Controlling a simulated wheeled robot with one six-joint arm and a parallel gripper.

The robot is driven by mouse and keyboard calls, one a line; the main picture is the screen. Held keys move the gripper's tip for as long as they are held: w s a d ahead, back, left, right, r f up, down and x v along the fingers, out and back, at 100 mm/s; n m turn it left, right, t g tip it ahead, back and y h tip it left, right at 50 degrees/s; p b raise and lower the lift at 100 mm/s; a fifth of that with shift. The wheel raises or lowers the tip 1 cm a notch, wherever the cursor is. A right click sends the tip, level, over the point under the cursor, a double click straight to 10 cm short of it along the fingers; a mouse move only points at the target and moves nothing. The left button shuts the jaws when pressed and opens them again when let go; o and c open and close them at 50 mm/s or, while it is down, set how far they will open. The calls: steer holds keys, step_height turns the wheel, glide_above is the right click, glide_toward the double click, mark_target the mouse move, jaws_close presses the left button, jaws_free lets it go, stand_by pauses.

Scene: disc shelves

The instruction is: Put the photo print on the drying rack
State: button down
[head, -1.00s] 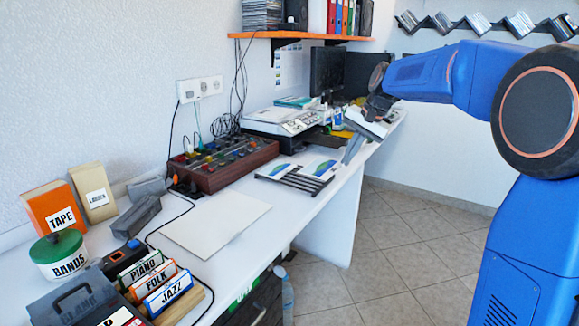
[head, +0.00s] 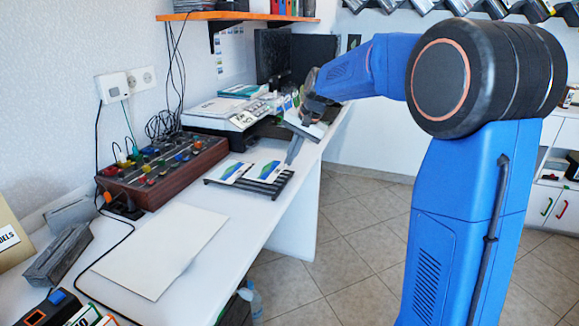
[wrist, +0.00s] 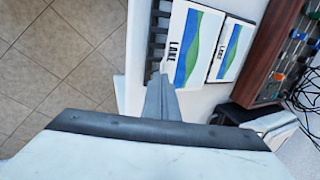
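Whether the held print touches the slats is not clear.
A mixer with coloured knobs (head: 163,168) stands left of the rack, near the wall. A large blank sheet (head: 160,250) lies nearer on the white desk. A grey-white machine (head: 226,113) stands behind. The desk's right edge drops to the tiled floor (head: 330,250).

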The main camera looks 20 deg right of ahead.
step_height(320, 180, down, 3)
steer(key=shift+f, duration=0.15)
steer(key=c, duration=2.5)
jaws_free()
steer(key=o, duration=0.4)
